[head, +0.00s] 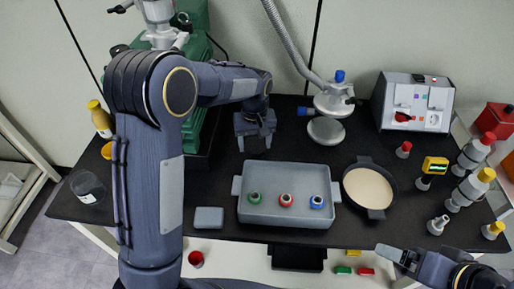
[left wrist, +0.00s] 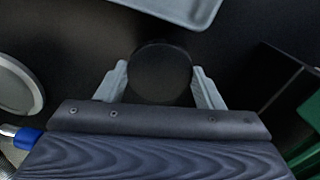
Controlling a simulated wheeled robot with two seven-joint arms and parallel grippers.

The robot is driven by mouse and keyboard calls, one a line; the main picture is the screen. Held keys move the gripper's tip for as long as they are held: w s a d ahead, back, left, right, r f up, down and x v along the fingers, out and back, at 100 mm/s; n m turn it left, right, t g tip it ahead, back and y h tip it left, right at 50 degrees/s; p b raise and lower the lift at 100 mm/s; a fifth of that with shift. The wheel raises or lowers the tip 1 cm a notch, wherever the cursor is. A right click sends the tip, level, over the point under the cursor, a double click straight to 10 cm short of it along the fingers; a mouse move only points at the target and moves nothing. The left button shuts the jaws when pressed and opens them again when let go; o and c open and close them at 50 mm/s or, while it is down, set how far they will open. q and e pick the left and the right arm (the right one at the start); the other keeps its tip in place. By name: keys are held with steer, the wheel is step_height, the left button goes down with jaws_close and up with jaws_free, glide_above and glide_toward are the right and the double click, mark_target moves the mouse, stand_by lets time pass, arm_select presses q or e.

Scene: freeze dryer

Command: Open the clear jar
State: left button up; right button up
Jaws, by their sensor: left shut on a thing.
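A clear jar (head: 88,187) stands at the left end of the black table, left of my left arm; it looks transparent, with a dark interior, and I see no separate lid on it. My left gripper (head: 256,146) points down over the middle of the table, behind the grey tray. In the left wrist view, the gripper (left wrist: 160,85) has its two fingers closed on the sides of a dark round disc (left wrist: 160,72), which looks like a lid. My right gripper (head: 400,258) is at the lower right, near the table's front edge; its finger gap is unclear.
A grey tray (head: 245,215) holds several capped vials. A pan (head: 378,162) of pale powder is right of it. A small grey block (head: 209,217) lies left of the tray. A flask stand (head: 326,130) and control box (head: 416,101) stand behind. Green equipment (head: 192,135) stands behind my left arm.

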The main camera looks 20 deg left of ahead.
mark_target(257, 143)
arm_select(q)
steer(key=shift+w+d+f, duration=0.1)
steer(key=shift+w+f, duration=0.25)
steer(key=shift+f, duration=0.1)
step_height(257, 143, down, 3)
steer(key=shift+w+f, duration=0.15)
steer(key=shift+f, duration=0.05)
steer(key=shift+f, duration=0.1)
steer(key=o, duration=1.1)
